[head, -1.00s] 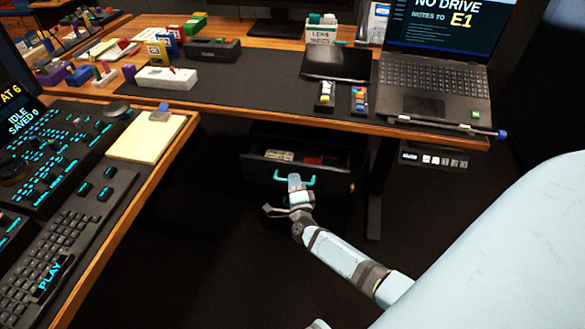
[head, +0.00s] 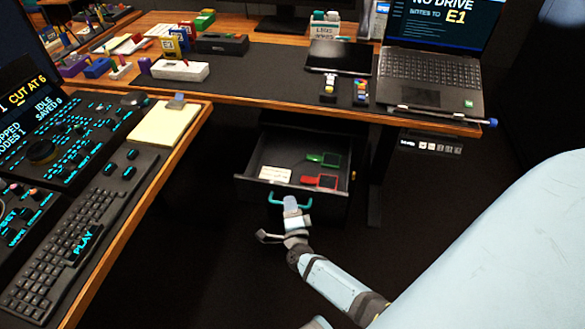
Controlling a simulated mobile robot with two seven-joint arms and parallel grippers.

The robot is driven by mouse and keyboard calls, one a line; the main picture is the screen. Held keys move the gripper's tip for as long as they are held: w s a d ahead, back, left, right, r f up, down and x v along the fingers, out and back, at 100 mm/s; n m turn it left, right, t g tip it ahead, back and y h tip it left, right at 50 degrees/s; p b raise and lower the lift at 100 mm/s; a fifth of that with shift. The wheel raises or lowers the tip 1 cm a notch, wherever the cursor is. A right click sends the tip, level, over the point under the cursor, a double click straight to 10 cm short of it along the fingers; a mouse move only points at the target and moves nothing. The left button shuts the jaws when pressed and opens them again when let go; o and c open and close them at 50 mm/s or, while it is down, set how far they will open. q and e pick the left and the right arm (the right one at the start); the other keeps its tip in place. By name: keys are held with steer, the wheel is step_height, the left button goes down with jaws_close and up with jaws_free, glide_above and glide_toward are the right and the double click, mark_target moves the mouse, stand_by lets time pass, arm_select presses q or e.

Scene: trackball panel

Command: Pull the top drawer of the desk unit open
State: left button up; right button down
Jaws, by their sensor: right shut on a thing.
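The top drawer (head: 250,182) of the dark desk unit stands well out from under the wooden desk, so its inside shows. In it lie a pale card, a red-framed item (head: 319,181) and a green-framed item (head: 325,159). A teal handle (head: 274,197) is on the drawer front. My right gripper (head: 289,203) is at the handle and shut on it; the fingertips partly cover its middle. My left gripper is not in view. The unit's body below and behind the drawer is mostly lost in shadow.
The wooden desk (head: 300,110) above the drawer carries a laptop (head: 432,80), a black tablet and small devices. A console desk with a keyboard (head: 75,245) and notepad (head: 163,124) stands at the left. The dark floor in front of the drawer looks clear.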

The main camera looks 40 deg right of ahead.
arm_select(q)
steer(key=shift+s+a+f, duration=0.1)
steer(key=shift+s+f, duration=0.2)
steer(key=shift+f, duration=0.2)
arm_select(e)
steer(key=shift+s+a, duration=0.3)
steer(key=shift+a, duration=0.15)
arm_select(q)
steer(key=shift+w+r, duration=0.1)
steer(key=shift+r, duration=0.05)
arm_select(e)
steer(key=c, duration=1.5)
jaws_free()
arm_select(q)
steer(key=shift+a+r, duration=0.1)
arm_select(e)
steer(key=shift+o, duration=0.2)
